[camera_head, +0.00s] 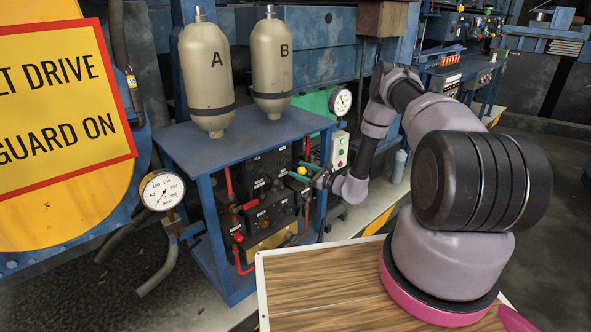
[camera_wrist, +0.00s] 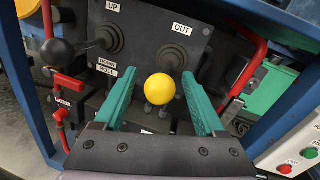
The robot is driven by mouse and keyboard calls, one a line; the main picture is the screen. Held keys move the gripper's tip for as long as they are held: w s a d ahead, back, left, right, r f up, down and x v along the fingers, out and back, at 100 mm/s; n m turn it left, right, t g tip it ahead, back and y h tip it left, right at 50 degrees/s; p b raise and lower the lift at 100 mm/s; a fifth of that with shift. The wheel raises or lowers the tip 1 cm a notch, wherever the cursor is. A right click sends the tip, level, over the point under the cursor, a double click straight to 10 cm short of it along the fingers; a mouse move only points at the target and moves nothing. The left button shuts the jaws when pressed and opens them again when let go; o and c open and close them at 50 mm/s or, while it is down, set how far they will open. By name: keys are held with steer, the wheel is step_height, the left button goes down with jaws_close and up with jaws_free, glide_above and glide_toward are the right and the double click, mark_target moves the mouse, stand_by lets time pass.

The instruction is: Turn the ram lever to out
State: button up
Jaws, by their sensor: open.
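The ram lever with a yellow ball knob (camera_wrist: 160,87) shows in the wrist view, in front of a dark round boot on the black panel. The OUT label (camera_wrist: 181,29) is on the panel above this boot. The knob sits below the boot in the picture, between my gripper's two green fingers (camera_wrist: 160,76). The fingers are open, with a visible gap on both sides of the knob. In the head view my gripper (camera_head: 299,174) reaches the black valve block (camera_head: 262,175) under the blue table; the yellow knob is not clear there.
A second lever with a black ball knob (camera_wrist: 57,52) points left, beside UP and DOWN labels. Red pipes (camera_wrist: 247,70) flank the panel. A white button box (camera_wrist: 295,150) is at lower right. The blue table (camera_head: 240,135) carries tanks A and B above the valve block.

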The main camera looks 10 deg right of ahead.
steer(key=shift+x, duration=1.2)
jaws_close()
stand_by(0.6)
